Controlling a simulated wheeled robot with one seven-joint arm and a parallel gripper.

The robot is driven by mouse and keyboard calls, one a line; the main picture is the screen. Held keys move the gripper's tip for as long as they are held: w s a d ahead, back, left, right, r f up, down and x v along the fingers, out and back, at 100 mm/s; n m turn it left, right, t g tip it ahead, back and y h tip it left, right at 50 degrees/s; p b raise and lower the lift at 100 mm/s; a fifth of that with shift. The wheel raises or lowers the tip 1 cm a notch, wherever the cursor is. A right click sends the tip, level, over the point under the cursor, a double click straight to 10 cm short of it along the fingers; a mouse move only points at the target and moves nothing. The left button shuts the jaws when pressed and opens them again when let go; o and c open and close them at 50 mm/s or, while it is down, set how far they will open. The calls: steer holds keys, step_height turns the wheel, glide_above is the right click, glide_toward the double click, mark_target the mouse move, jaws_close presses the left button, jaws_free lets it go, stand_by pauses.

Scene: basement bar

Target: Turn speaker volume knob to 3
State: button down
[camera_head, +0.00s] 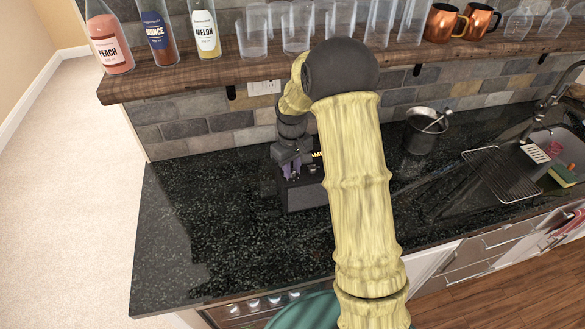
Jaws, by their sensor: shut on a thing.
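The speaker (306,196) is a dark box on the black speckled counter, near the wall at the picture's middle. My yellow, bamboo-patterned arm covers its right part. My gripper (291,172) is at the speaker's upper left, pointing down, with its fingers against or very near it. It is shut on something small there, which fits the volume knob. The knob itself and its setting are hidden or too small to read.
A wooden shelf (150,87) with bottles, glasses and copper mugs (443,22) hangs above the counter (190,236). A dark ice bucket (425,132), wire rack (505,172) and sink (560,145) are to the right. The counter's left part is clear.

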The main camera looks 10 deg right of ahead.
mark_target(292, 171)
steer(key=shift+w+r, duration=0.1)
stand_by(0.4)
steer(key=c, duration=1.2)
jaws_free()
steer(key=shift+c, duration=0.2)
step_height(292, 171, up, 17)
steer(key=b, duration=0.3)
steer(key=shift+r, duration=0.15)
steer(key=s+f+m+t, duration=0.1)
steer(key=s+f+m, duration=0.1)
steer(key=s+f, duration=0.4)
steer(key=s+f+m+t, duration=0.1)
steer(key=s+f, duration=0.5)
steer(key=s, duration=0.9)
steer(key=shift+s+m+t, duration=0.3)
steer(key=shift+s+m, duration=0.1)
steer(key=shift+m, duration=0.5)
steer(key=shift+a, duration=0.1)
